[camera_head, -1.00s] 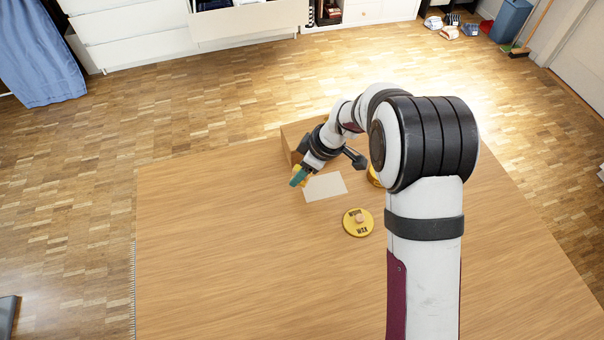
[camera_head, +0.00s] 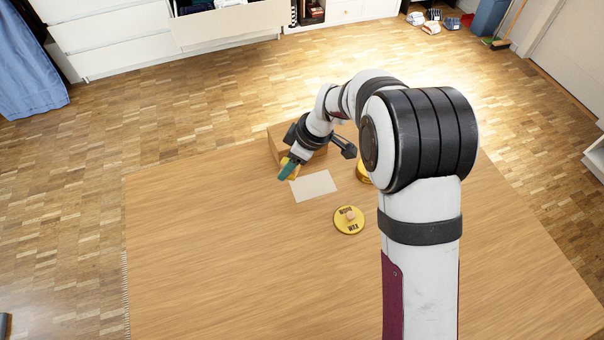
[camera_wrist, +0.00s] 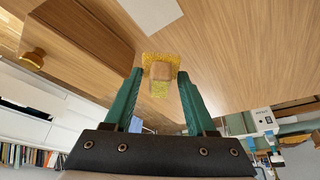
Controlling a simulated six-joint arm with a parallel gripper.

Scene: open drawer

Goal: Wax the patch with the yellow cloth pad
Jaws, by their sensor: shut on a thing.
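My gripper (camera_head: 288,170) is at the far left corner of the pale patch (camera_head: 315,186), beside the wooden box. The yellow cloth pad (camera_wrist: 160,57) is fixed to that handle. The patch (camera_wrist: 150,12) lies beyond the pad, apart from it in that picture. I cannot tell whether the pad touches the table. A round yellow lid (camera_head: 349,226) marked with wax lettering and a small knob lies nearer, right of the patch.
A wooden box (camera_head: 277,150) stands just behind my gripper; its knob (camera_wrist: 32,60) shows in the wrist view. A yellow tin (camera_head: 364,173) stands right of the patch, partly hidden by my arm. The table's (camera_head: 220,260) front and left are clear.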

